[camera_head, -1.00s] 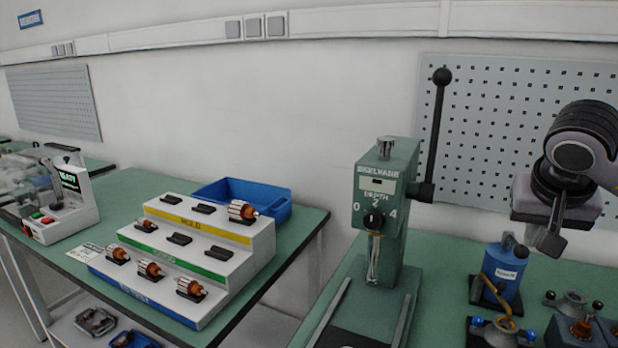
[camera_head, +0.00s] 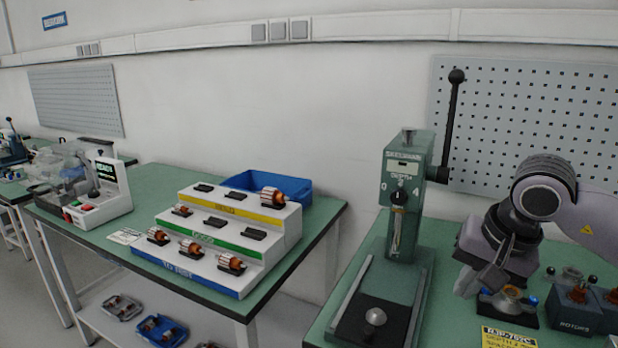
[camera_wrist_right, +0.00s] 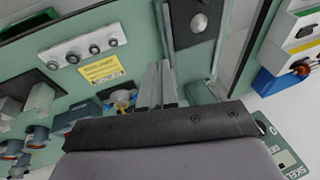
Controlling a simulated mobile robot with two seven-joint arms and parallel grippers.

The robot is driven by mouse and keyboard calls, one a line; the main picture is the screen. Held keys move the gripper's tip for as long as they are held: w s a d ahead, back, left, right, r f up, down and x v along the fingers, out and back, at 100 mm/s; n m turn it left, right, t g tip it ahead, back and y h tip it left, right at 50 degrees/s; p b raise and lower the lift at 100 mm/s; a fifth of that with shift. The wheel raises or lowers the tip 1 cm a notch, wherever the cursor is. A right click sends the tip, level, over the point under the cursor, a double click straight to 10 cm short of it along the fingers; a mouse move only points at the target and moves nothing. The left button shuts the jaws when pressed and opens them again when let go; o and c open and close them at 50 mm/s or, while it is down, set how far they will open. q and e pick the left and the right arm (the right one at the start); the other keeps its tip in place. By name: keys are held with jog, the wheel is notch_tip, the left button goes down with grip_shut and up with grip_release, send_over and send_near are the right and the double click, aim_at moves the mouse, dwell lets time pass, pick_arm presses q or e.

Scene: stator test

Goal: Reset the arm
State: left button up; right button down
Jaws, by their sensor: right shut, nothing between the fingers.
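My right gripper (camera_head: 484,284) is in the head view at the right, above the green bench and right of the green press (camera_head: 405,215). Its fingers are shut and empty. In the right wrist view the closed fingers (camera_wrist_right: 158,85) point away over the bench, with the press base plate (camera_wrist_right: 198,22) beyond them. My right arm comes in from the right edge. My left gripper is not in view.
A stepped rack (camera_head: 190,275) with several rotors stands on the left table, with a blue bin (camera_head: 300,188) behind it. A fixture with blue knobs (camera_head: 508,303) and a ROTORS box (camera_head: 572,318) sit near my right gripper. A yellow label (camera_head: 508,338) lies in front.

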jog(key=s+a+f+m+g+y, duration=0.1)
jog(key=s+a+m+g+y, duration=0.1)
jog(key=s+a+m+y, duration=0.6)
jog(key=s+a+f+m+g+y, duration=0.1)
jog(key=a+m+y, duration=0.65)
jog(key=a, duration=0.75)
jog(key=w+d+f+m+t+h, duration=0.2)
jog(key=d+f+m+t+h, duration=0.4)
jog(key=m, duration=1.1)
jog(key=w+d+f+m+t+h, duration=0.15)
jog(key=d+f+m+t, duration=0.55)
jog(key=m, duration=1)
jog(key=s+d+f+m+g+h, duration=0.1)
jog(key=s+d+f+m+h, duration=0.1)
jog(key=s+f+m, duration=0.5)
jog(key=s+d+f+m+g+h, duration=0.2)
jog(key=s+f+m+h, duration=0.3)
jog(key=f, duration=0.6)
jog(key=shift+s+d+f+m+p, duration=0.2)
jog(key=shift+s+m+p, duration=0.25)
jog(key=shift+s+m, duration=0.5)
